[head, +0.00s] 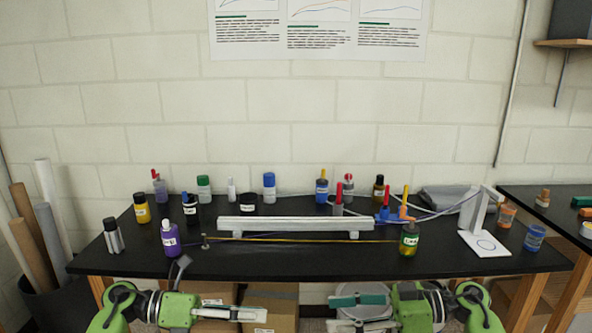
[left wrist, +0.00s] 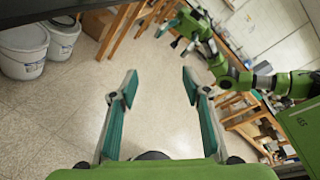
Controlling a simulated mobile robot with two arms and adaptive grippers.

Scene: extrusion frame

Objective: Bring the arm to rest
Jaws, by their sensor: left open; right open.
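My left gripper (head: 262,314) is low in the head view, in front of the table's near edge and below the tabletop. In the left wrist view my left gripper (left wrist: 158,85) has its two teal-padded fingers wide apart, with only floor between them. My right gripper (head: 333,312) is at the same low height in the head view, facing the left one across a gap. Its two fingers are apart, with nothing seen between them. A silver extrusion bar (head: 295,224) lies on two small supports on the black table (head: 300,262), away from both grippers.
Several bottles stand on the table, among them a purple one (head: 171,239) and a green-and-yellow one (head: 409,240) near the front. A white stand (head: 478,217) is at the right. Cardboard boxes (head: 270,311) are below the table. White buckets (left wrist: 22,52) stand on the floor.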

